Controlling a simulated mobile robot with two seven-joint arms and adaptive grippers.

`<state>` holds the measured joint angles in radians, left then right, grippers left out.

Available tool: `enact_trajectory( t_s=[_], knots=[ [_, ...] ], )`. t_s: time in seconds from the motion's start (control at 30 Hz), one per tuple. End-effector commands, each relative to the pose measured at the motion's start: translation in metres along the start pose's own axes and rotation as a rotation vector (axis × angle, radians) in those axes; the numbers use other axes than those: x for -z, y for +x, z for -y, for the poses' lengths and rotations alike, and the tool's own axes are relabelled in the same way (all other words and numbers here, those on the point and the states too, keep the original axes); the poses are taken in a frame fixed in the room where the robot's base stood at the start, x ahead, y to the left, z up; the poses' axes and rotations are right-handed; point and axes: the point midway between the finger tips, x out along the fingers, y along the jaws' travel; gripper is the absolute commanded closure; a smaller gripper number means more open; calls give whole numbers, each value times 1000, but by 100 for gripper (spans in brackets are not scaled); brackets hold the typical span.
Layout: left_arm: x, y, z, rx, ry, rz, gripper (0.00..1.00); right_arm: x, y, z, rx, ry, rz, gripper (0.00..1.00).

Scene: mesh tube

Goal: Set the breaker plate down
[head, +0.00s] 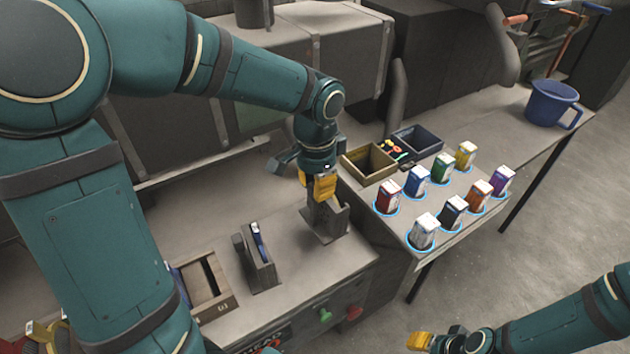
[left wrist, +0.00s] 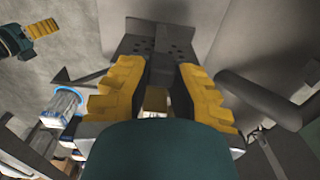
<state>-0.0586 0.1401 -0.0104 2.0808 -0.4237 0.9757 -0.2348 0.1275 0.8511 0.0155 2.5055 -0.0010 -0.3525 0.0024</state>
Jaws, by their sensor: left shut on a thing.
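My left gripper (head: 321,186) is above the end of the work table, over a grey upright bracket (head: 327,222). In the left wrist view its yellow fingers (left wrist: 161,72) are shut on a dark grey piece with holes, which I take as the breaker plate (left wrist: 180,48). In the head view the gripper and bracket hide most of the plate, so I cannot tell whether it touches the bracket. My right gripper (head: 432,341) is low at the bottom edge, away from the table; its jaw opening is unclear.
Several coloured cartons (head: 423,232) stand on the right side table, near a wooden box (head: 368,163) and a dark bin (head: 419,143). A blue mug (head: 552,103) stands farther back. A slotted holder (head: 259,271) and wooden tray (head: 222,306) lie left of the bracket.

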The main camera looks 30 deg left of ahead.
Motion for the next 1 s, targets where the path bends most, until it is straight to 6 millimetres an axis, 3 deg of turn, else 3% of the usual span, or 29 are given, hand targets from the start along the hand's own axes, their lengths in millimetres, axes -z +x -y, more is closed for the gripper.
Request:
enact_trajectory(
  t_s=[0.33,0.77,0.8,0.83,1.0],
  knots=[
    [0,43,0,0,0,0,100,2,13,-5,0,-1,-7,51],
    [0,48,0,1,0,-2,100,2,14,-5,0,-1,-8,51],
    [0,49,0,0,0,1,66,2,14,-5,0,-1,-8,51],
    [0,49,0,0,0,1,58,2,14,-5,0,-1,-8,51],
    [0,48,0,0,0,1,58,2,14,-5,0,-1,-8,51]
  ],
)
